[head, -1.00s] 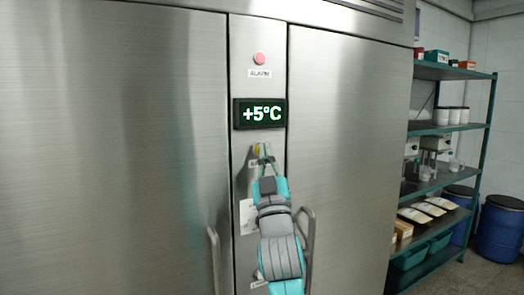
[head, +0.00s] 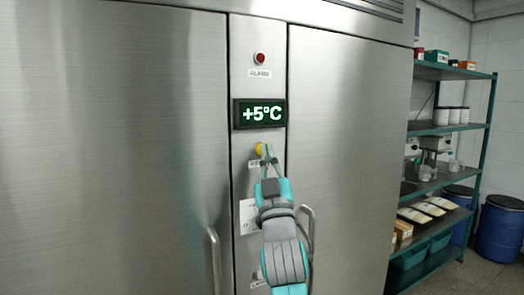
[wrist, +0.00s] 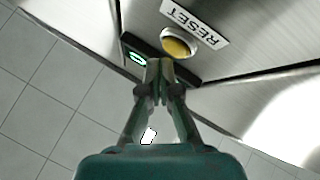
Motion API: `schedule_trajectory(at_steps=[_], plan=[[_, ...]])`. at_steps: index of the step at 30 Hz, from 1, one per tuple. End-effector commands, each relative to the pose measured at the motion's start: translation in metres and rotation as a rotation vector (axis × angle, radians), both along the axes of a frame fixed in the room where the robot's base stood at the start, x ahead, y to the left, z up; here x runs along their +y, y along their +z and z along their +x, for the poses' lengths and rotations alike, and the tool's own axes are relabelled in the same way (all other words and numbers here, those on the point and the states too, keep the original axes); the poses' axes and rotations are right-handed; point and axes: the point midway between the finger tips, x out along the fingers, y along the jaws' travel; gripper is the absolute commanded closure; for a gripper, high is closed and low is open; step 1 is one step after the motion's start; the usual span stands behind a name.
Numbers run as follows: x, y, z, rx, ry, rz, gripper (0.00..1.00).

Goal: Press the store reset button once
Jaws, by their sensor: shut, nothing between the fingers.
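The reset button is a round yellow button (head: 261,149) on the steel strip between the two cabinet doors, below the green +5°C display (head: 260,113). In the wrist view the yellow button (wrist: 178,47) sits in a pale ring beside a label reading RESET (wrist: 194,21). My gripper (head: 267,152) is shut and empty, its tips just right of and slightly below the button in the head view. In the wrist view the fingertips (wrist: 159,67) are close beside the button and do not cover it. Whether they touch the panel I cannot tell.
A red alarm lamp (head: 260,58), dark, is above the display. Door handles (head: 213,262) flank the strip low down, one close to my arm. A green shelf rack (head: 463,131) and blue drums (head: 500,228) stand to the right.

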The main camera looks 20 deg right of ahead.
Motion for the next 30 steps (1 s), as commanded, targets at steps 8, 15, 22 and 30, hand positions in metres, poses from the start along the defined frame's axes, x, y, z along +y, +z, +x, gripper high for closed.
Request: schedule_trajectory(at_steps=[8, 15, 22, 30], plan=[[0.0, 0.0, -0.002, 0.0, 0.0, 0.0, 1.0], [-0.001, 0.0, -0.012, -0.002, 0.0, 0.0, 1.0], [-0.002, 0.0, -0.032, -0.002, 0.0, 0.0, 1.0], [-0.002, 0.0, -0.051, -0.001, 0.0, 0.0, 1.0]])
